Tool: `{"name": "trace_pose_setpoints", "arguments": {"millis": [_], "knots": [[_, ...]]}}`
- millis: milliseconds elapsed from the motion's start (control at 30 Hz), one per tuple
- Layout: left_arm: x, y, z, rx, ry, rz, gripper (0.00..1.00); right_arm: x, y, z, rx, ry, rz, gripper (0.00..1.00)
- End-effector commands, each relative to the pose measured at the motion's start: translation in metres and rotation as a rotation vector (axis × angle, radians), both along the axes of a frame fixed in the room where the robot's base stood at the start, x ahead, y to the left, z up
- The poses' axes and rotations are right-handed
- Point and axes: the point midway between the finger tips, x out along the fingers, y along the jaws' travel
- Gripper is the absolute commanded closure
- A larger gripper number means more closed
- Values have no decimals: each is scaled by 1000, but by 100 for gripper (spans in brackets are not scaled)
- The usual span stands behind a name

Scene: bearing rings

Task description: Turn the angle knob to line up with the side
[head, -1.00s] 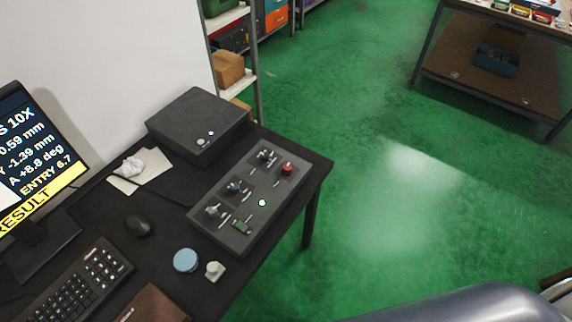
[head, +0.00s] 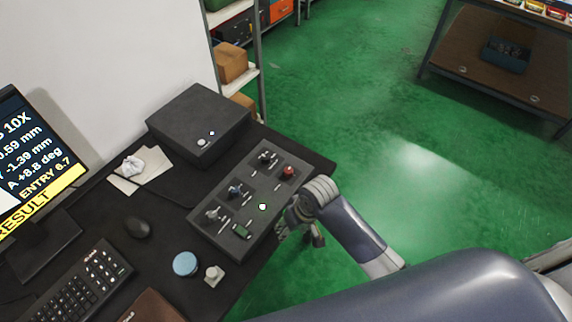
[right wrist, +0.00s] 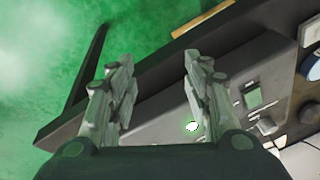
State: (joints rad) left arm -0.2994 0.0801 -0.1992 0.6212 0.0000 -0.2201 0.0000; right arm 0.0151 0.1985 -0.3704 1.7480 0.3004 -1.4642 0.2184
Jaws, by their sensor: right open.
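The control panel (head: 262,190) is a dark grey box on the black desk. It carries a near knob (head: 213,213), a middle knob (head: 235,190) and a far knob (head: 266,157); their labels are too small to read, so I cannot tell which is the angle knob. The monitor (head: 35,150) shows "A +8.8 deg". My right gripper (right wrist: 155,62) is open and empty in the right wrist view, with part of the panel (right wrist: 160,108) beyond its fingers. In the head view it is beside the panel's right edge, partly hidden by its wrist. My left gripper is out of view.
A black box (head: 198,122), mouse (head: 138,227), keyboard (head: 75,285) and blue round item (head: 185,264) share the desk. Green floor (head: 370,130) is clear to the right.

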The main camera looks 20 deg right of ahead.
Motion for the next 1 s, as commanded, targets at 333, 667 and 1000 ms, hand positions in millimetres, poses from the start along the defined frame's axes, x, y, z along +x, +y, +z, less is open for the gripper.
{"name": "trace_pose_setpoints", "arguments": {"millis": [333,667,1000], "knots": [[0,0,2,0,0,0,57,77,1,40,-27,78,-27,54],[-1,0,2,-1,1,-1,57,156,-37,105,-105,164,-170,54],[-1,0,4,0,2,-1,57,175,-54,123,-127,192,-238,54]]}}
